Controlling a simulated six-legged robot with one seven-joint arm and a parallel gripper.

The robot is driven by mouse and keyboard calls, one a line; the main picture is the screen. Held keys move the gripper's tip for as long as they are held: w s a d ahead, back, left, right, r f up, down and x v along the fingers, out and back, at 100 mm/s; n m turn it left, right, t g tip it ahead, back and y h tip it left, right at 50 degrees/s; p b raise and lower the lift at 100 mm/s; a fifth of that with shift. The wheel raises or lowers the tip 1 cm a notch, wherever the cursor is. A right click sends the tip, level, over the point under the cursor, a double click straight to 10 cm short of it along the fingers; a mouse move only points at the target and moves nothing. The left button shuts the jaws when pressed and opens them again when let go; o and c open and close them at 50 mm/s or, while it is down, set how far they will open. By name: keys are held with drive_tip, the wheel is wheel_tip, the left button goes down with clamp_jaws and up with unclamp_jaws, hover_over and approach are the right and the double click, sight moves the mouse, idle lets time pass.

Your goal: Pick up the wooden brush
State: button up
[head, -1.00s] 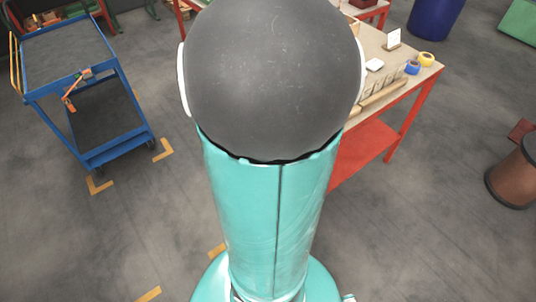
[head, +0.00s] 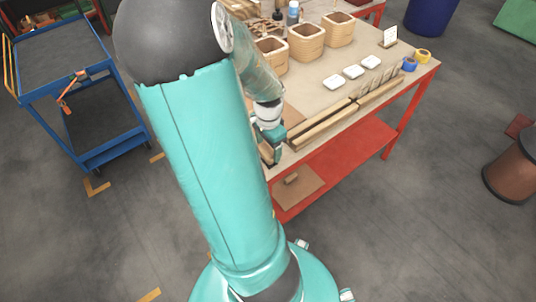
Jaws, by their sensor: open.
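My gripper (head: 273,156) shows small and partly hidden behind my own arm in the head view. It hangs down at the near left edge of the workbench (head: 318,92), and its fingers are too small to make out clearly. I cannot pick out the wooden brush with certainty. The part of the bench behind my arm and gripper is hidden.
Wooden boxes (head: 306,42) stand toward the back of the bench, with white dishes (head: 352,71) in front. A long wooden rail (head: 323,126) runs along the near edge. Tape rolls (head: 423,56) lie at the right corner. A blue cart (head: 62,55) stands left.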

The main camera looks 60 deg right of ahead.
sight(268, 149)
wheel_tip(268, 149, down, 4)
drive_tip(key=shift+w+f, duration=0.1)
drive_tip(key=shift+f, duration=0.15)
drive_tip(key=c, duration=0.7)
drive_tip(key=shift+c, duration=0.2)
drive_tip(key=shift+r, duration=0.2)
drive_tip(key=shift+r, duration=0.2)
wheel_tip(268, 149, up, 2)
drive_tip(key=shift+w+r, duration=0.1)
drive_tip(key=s+a+r, duration=0.7)
drive_tip(key=a+r, duration=0.3)
drive_tip(key=a, duration=0.1)
drive_tip(key=shift+s+a, duration=0.2)
drive_tip(key=shift+a, duration=0.2)
